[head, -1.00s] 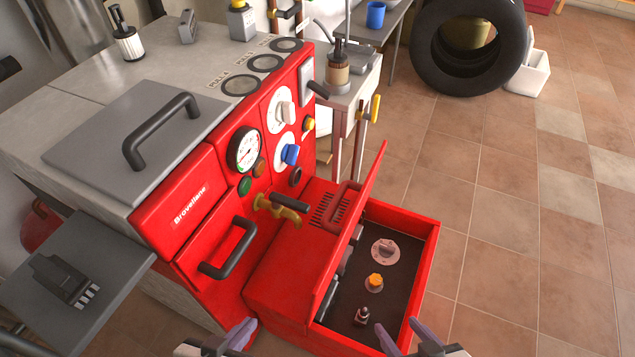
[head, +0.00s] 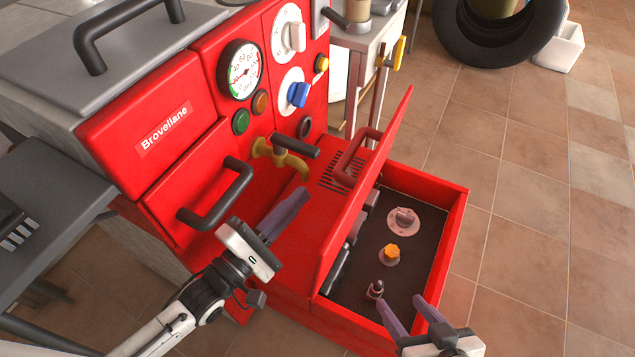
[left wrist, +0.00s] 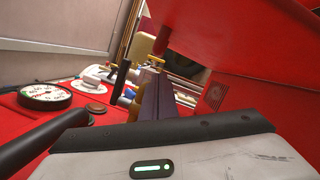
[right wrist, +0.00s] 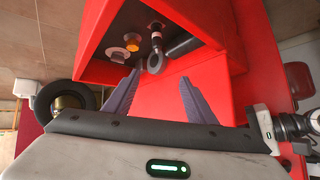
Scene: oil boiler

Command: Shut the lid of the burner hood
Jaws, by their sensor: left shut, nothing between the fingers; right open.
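The burner hood is a red box (head: 455,225) in front of the boiler. Its red lid (head: 350,217) stands up, tilted, along the box's left side, so the dark inside is open to view. A dark red handle (head: 351,165) shows by the lid's left face. My left gripper (head: 299,197) is shut and empty, left of the lid, above the hood's red left part. Its fingers (left wrist: 154,80) also show beside a large red panel in the left wrist view. My right gripper (head: 399,300) is open and empty over the box's near edge; its fingers (right wrist: 160,76) also show in the right wrist view.
Inside the box are a pale dial (head: 403,219), an orange knob (head: 390,254) and a small fitting (head: 375,290). A yellow valve (head: 280,158) and a black handle (head: 218,198) stick out near my left gripper. The tiled floor (head: 540,240) at right is clear.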

